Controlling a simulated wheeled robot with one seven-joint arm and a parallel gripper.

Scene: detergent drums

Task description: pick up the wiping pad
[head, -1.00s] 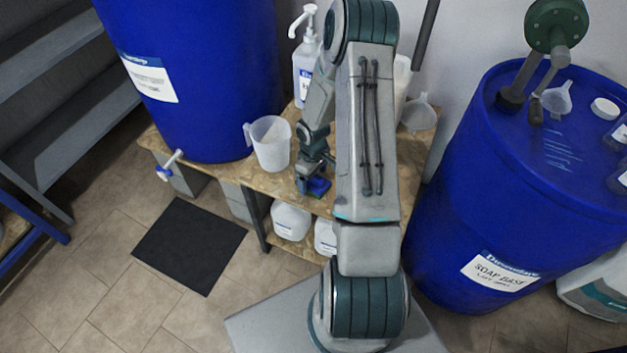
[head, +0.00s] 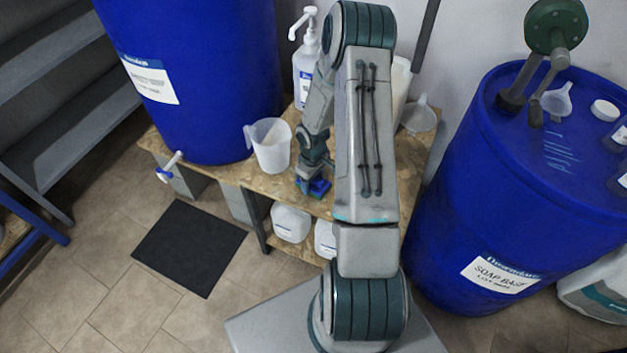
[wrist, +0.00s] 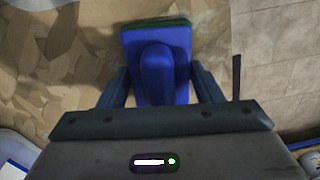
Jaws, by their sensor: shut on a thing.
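The wiping pad (wrist: 158,38) is blue with a raised blue grip along its middle and a thin green edge. In the wrist view it lies at the top centre, over the wooden bench top. My gripper (wrist: 160,90) is shut on the pad's raised grip, one finger on each side. In the head view the pad (head: 320,188) shows as a small blue patch under my gripper (head: 312,182), near the front edge of the bench. Whether the pad touches the bench top is hard to tell. My arm hides part of the bench behind it.
A clear measuring jug (head: 271,146) stands just left of my gripper. A pump bottle (head: 305,75) stands behind it. A big blue drum (head: 215,90) is at the left, another (head: 480,190) at the right. White jugs (head: 290,222) sit on the shelf below the bench (head: 225,172).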

